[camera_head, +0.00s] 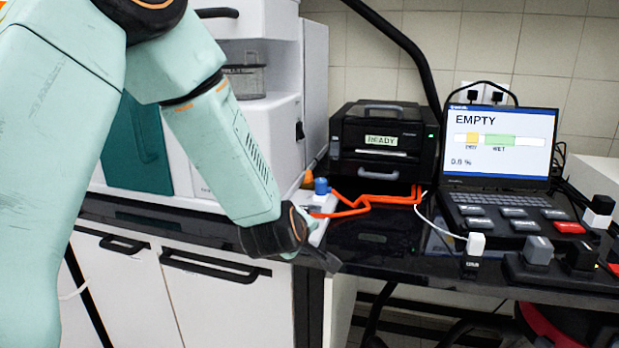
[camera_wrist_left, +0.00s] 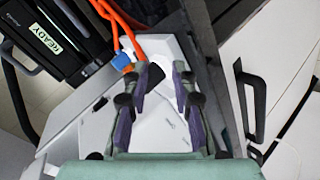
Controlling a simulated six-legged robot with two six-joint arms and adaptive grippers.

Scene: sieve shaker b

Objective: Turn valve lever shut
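My left gripper (camera_head: 322,258) hangs at the front edge of the black bench, beside a white base plate (camera_head: 327,203). In the left wrist view its two fingers (camera_wrist_left: 163,70) are apart. A short dark piece (camera_wrist_left: 154,78) shows between them near the left finger; it may be the valve lever, but I cannot tell whether a finger touches it. A blue fitting (camera_head: 321,186) with orange hose stands at the plate's back; it also shows in the left wrist view (camera_wrist_left: 122,61). In the head view my gripper and wrist hide the lever area. My right gripper is not in view.
Orange hoses (camera_head: 365,203) run across the bench to a black box reading READY (camera_head: 381,141). A laptop (camera_head: 500,140) reads EMPTY, 0.8 %. A white machine (camera_head: 272,130) stands behind my arm. Cabinet handles (camera_head: 215,266) jut out below the bench.

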